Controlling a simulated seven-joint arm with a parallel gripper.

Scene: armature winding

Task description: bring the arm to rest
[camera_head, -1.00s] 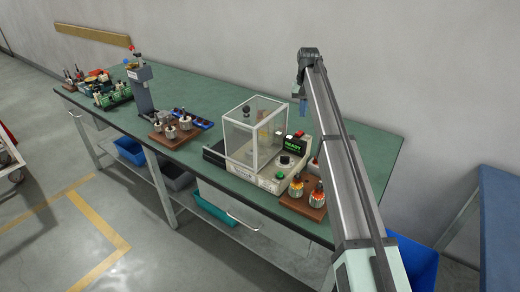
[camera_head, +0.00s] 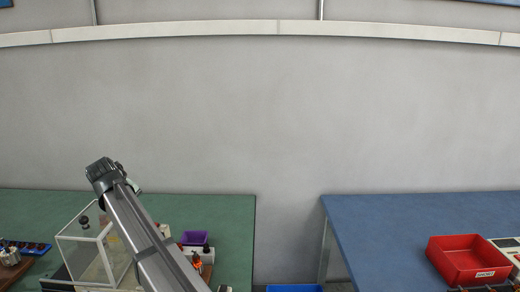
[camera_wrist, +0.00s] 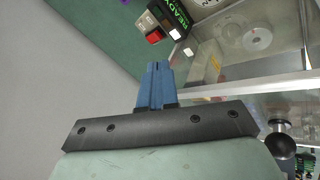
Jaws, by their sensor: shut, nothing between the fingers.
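My gripper (camera_wrist: 156,82) shows in the wrist view with its blue fingers together and nothing between them. It is above the green bench (camera_wrist: 110,38), beside a clear-walled box (camera_wrist: 265,75) with a metal frame. In the head view my arm reaches up from the bottom over the green bench (camera_head: 235,215), just right of the clear box (camera_head: 75,250). The gripper itself is hidden behind the arm's end in the head view.
A machine panel with a green READY display (camera_wrist: 177,14) and a red button stands close ahead of the fingers. A purple bin (camera_head: 194,238) sits behind the arm. A blue bench (camera_head: 385,225) with a red tray (camera_head: 467,259) stands right, across a gap.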

